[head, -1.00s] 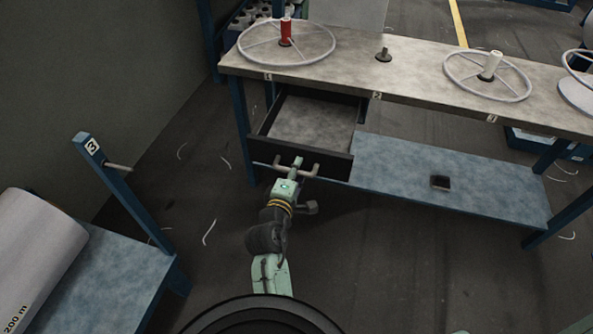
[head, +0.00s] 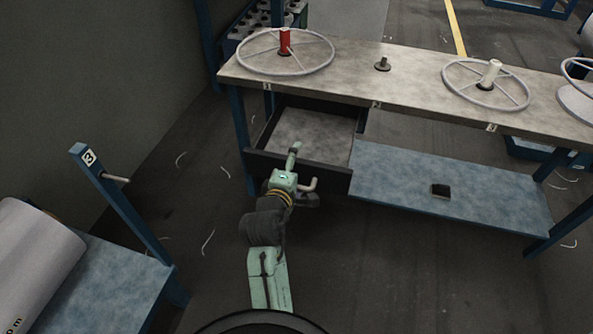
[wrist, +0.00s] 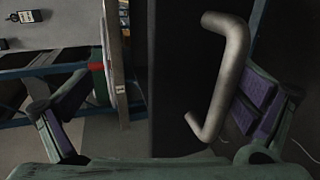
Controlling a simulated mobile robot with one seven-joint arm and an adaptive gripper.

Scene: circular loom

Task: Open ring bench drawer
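The ring bench drawer (head: 320,172) is pulled out under the left part of the bench, its grey inside floor showing in the head view. Its dark front panel also shows in the wrist view (wrist: 180,70). The grey bar handle (head: 311,186) is partly hidden by my gripper in the head view; the wrist view shows it clearly (wrist: 232,75). My gripper (wrist: 165,105) is open, its fingers spread wide. The handle lies between them in that picture, close to the right finger; contact cannot be told. In the head view, one finger shows against the drawer's inside.
The bench top (head: 340,75) carries a spoked ring with a red spool (head: 285,42) and another ring with a white spool (head: 490,73). A blue lower shelf (head: 480,195) lies right of the drawer. A blue stand with a large roll (head: 35,255) is at left.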

